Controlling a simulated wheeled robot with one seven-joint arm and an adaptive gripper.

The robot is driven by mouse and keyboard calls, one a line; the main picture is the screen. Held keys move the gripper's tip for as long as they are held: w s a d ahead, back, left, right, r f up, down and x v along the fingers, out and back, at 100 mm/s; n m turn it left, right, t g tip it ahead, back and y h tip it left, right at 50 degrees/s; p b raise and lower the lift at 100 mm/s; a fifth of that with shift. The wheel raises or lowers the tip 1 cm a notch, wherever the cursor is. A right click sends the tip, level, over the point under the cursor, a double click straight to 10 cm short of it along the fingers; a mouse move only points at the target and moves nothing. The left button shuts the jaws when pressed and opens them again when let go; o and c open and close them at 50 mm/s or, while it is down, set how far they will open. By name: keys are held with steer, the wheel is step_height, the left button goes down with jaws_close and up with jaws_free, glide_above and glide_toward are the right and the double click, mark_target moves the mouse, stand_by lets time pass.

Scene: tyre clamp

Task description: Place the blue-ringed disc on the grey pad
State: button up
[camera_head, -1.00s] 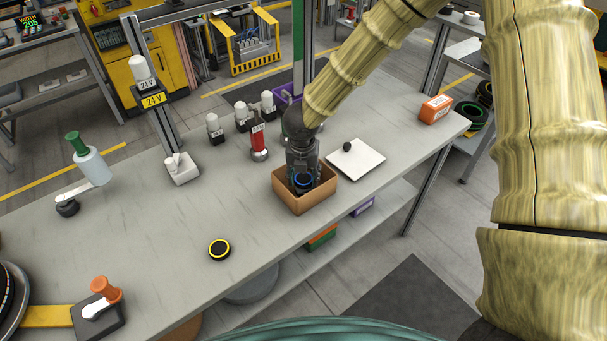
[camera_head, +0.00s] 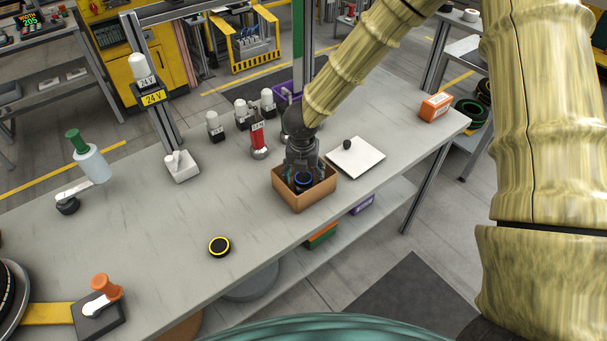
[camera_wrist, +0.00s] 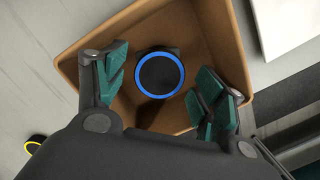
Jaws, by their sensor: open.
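The blue-ringed disc (camera_head: 303,180) is black with a blue rim and lies inside an open brown box (camera_head: 305,202) on the workbench. In the wrist view the disc (camera_wrist: 160,75) shows face-up on the box floor. My gripper (camera_head: 303,174) reaches down into the box. Its green-padded fingers (camera_wrist: 160,88) are spread on either side of the disc, with gaps between pads and disc. A pale grey-white square pad (camera_head: 365,163) lies to the right of the box, with a small dark knob-like object (camera_head: 347,145) on it.
A yellow-ringed disc (camera_head: 219,246) lies on the bench left of the box. A red cylinder (camera_head: 258,138) and several white-capped items stand behind. An orange box (camera_head: 436,107) sits near the right end. The bench's left middle is mostly clear.

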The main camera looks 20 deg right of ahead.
mark_target(303, 183)
step_height(303, 183, up, 12)
steer(key=s+b, duration=0.1)
steer(key=b, duration=0.1)
steer(key=shift+s+a, duration=0.35)
